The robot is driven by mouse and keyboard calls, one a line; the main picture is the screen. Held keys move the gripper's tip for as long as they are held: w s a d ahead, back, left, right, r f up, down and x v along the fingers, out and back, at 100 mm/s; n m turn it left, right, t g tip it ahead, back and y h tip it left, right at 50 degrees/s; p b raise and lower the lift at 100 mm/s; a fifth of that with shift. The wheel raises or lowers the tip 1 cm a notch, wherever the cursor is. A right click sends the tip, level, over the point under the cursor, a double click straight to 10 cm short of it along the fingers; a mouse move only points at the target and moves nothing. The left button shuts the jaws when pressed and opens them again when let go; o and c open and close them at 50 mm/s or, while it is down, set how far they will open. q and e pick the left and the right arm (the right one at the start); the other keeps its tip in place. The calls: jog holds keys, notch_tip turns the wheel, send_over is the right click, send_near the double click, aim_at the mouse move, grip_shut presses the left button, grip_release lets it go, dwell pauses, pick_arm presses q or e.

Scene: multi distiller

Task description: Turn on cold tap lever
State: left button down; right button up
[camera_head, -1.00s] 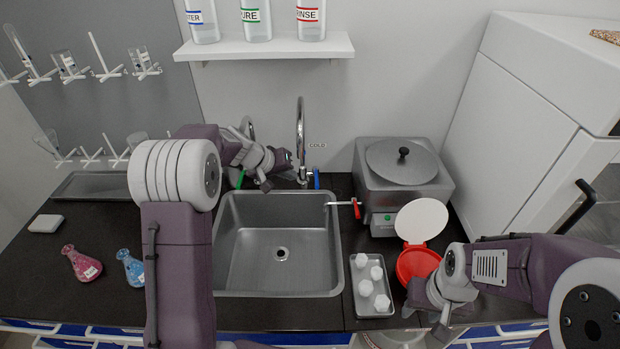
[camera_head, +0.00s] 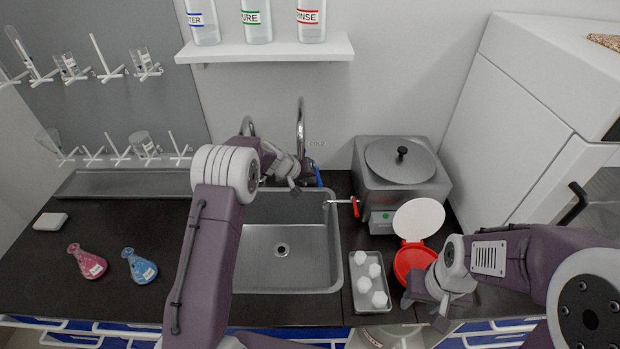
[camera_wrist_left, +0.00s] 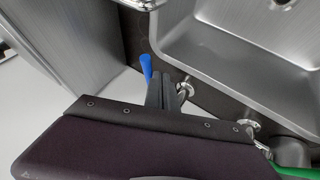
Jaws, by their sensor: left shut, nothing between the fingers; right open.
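The cold tap lever (camera_head: 319,176) is a thin blue handle at the back edge of the sink, right of the tall chrome tap (camera_head: 300,130), under a small label on the wall. It also shows in the left wrist view (camera_wrist_left: 147,68), close beside the fingertips of my left gripper (camera_wrist_left: 168,82). In the head view my left gripper (camera_head: 295,189) is just left of the lever. It is shut and empty; I cannot tell whether it touches the lever. My right gripper (camera_head: 440,313) is open over the counter's front right, far from the tap.
A metal sink (camera_head: 330,260) lies below the tap. A grey lidded bath (camera_head: 400,195) with a red-handled spout stands to the right. A green lever (camera_wrist_left: 295,173) shows in the left wrist view. A tray (camera_head: 358,300) and two flasks stand on the counter.

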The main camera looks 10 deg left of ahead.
pick_arm(q)
jog(key=shift+d+b, duration=0.6)
